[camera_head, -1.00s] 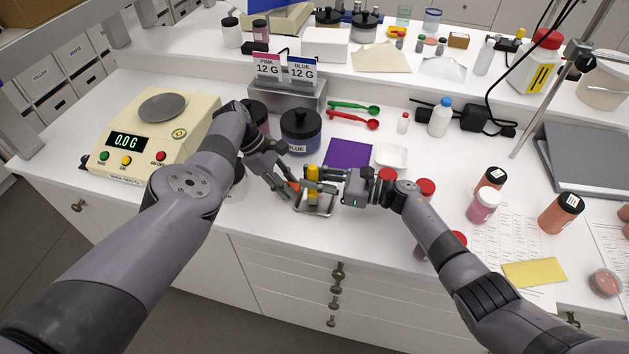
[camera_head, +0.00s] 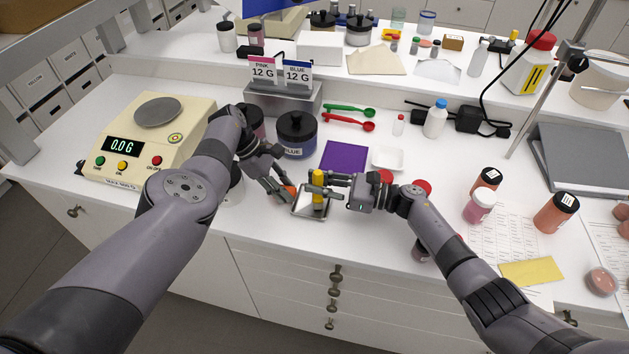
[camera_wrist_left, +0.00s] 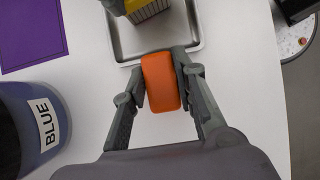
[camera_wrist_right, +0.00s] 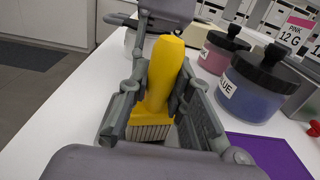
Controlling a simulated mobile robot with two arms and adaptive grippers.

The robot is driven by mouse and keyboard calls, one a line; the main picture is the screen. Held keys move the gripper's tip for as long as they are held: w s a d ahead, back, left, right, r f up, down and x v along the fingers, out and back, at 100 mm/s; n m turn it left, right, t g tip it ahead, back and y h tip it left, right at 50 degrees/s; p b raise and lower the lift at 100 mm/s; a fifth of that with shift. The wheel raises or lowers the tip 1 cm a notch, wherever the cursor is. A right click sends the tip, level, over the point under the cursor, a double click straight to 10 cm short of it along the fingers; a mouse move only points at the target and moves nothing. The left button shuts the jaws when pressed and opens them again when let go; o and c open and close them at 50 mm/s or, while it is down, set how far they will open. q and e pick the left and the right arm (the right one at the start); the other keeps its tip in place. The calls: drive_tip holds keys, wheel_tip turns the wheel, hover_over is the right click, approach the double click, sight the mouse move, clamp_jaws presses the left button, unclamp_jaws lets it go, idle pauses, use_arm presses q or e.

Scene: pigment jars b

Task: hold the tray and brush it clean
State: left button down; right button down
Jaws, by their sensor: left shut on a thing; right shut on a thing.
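The small metal tray (camera_head: 309,213) lies near the counter's front edge. It also shows in the left wrist view (camera_wrist_left: 185,48). My left gripper (camera_head: 284,191) is shut on the orange grip (camera_wrist_left: 161,82) at the tray's edge. My right gripper (camera_head: 326,189) is shut on the yellow brush (camera_head: 318,177). In the right wrist view the brush (camera_wrist_right: 164,72) stands roughly upright between the fingers, with pale bristles pointing down. In the left wrist view the bristles are over the tray's far part; whether they touch its floor is unclear.
A blue jar (camera_head: 297,138) stands behind my left gripper. A purple sheet (camera_head: 344,157) and white dish (camera_head: 387,158) lie behind the tray. The scale (camera_head: 150,140) is at left. Red-capped jars (camera_head: 423,188) stand close to my right arm.

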sight(314, 170)
use_arm(q)
drive_tip(key=shift+d+f, duration=0.15)
use_arm(e)
drive_tip(key=shift+s+a+f, duration=0.2)
drive_tip(key=shift+s+f, duration=0.15)
drive_tip(key=shift+a+r, duration=0.1)
drive_tip(key=shift+w+a+r, duration=0.1)
drive_tip(key=shift+w+r, duration=0.1)
drive_tip(key=shift+r, duration=0.65)
drive_tip(key=shift+w+a+r, duration=0.1)
drive_tip(key=shift+w+r, duration=0.15)
drive_tip(key=shift+r, duration=0.6)
drive_tip(key=shift+w+r, duration=0.2)
drive_tip(key=shift+r, duration=0.65)
use_arm(q)
drive_tip(key=c, duration=1.8)
unclamp_jaws()
drive_tip(key=o, duration=0.6)
drive_tip(key=shift+w, duration=0.15)
use_arm(e)
drive_tip(key=shift+w, duration=0.15)
